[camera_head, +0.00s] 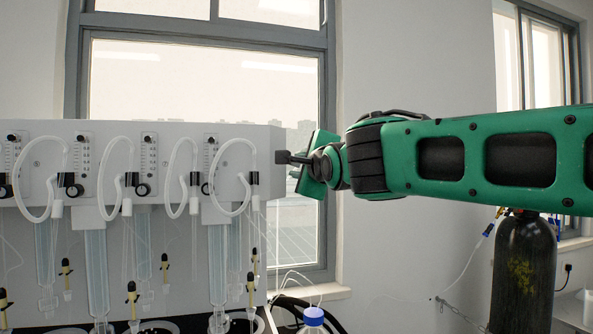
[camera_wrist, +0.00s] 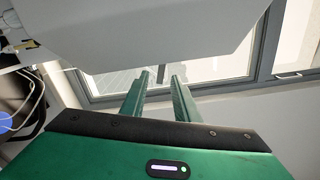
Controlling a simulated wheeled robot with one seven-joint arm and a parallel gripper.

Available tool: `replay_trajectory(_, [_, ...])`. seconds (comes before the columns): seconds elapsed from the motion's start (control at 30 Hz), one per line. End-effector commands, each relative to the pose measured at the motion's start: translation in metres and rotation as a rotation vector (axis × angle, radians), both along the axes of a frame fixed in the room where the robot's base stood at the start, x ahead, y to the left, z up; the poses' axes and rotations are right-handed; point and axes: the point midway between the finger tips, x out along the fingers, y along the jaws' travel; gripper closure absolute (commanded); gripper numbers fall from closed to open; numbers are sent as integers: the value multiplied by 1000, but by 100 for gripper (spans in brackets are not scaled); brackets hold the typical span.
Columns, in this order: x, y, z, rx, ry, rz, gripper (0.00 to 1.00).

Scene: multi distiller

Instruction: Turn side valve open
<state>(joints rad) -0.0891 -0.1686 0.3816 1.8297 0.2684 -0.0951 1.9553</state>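The distiller (camera_head: 110,135) is a white box with several tubes and dials on its front, at the left in the head view. My gripper (camera_head: 290,158) reaches in from the right, with its tip close to the box's right side. In the wrist view my gripper (camera_wrist: 159,78) has its two green fingers apart, with a gap between them. A short dark upright piece shows in that gap, just below the edge of the white box (camera_wrist: 165,30). I cannot tell whether it is the side valve or part of the window. The valve is not clearly seen, and I cannot tell contact.
A window (camera_head: 205,80) stands behind the box. Glass columns and tubes hang under the distiller. A blue-capped bottle (camera_head: 314,314) stands at the lower middle. A dark gas cylinder (camera_head: 524,275) stands at the right, below my arm.

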Motion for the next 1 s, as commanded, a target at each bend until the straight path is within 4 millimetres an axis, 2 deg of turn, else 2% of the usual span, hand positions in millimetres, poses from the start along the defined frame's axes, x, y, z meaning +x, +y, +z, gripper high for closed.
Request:
replay_trajectory(0.2, [15, 3, 0, -1, 0, 1, 72])
replay_trajectory(0.53, [17, 4, 0, -1, 0, 1, 72])
replay_trajectory(0.63, [17, 4, 0, -1, 0, 0, 96])
replay_trajectory(0.67, [17, 4, 0, -1, 0, 1, 100])
replay_trajectory(0.87, [17, 4, 0, -10, -1, 1, 100])
replay_trajectory(1.0, [17, 4, 2, -83, -15, 2, 100])
